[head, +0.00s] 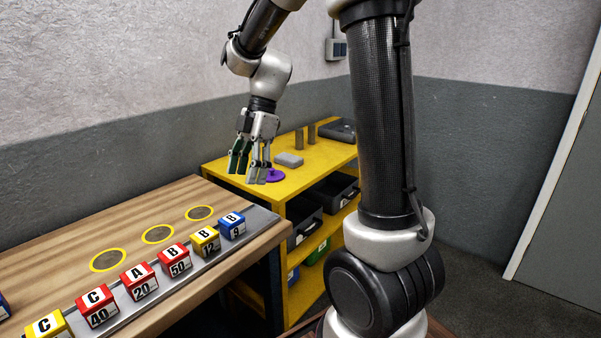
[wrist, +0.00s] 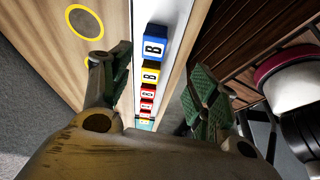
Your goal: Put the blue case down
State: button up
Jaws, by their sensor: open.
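The blue case (head: 232,226), marked B and 9, stands upright at the far end of a row of cases on a grey metal rail (head: 262,222). The rail runs along the edge of the wooden table. My gripper (head: 249,172) is open and empty, above and apart from the blue case in the head view. In the wrist view the blue case (wrist: 156,46) shows beyond and between my two spread fingers. Nothing is between the fingertips.
Yellow (head: 205,241) and red cases (head: 173,260) continue the row. Behind is a yellow shelf (head: 225,168) with a purple piece (head: 275,176), a grey block (head: 289,160) and dark bins (head: 304,222).

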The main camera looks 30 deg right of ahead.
jog(key=s+d+r+m+t+h, duration=0.2)
jog(key=s+d+m, duration=0.2)
jog(key=s+m, duration=0.5)
jog(key=s+d+r+m+t+h, duration=0.2)
jog(key=s+d+m, duration=0.3)
jog(key=s+m, duration=0.5)
jog(key=shift+s+d+r+m+t, duration=0.15)
jog(key=shift+d+r+m+t, duration=0.1)
jog(key=shift+r+m+t, duration=0.45)
jog(key=shift+r, duration=0.1)
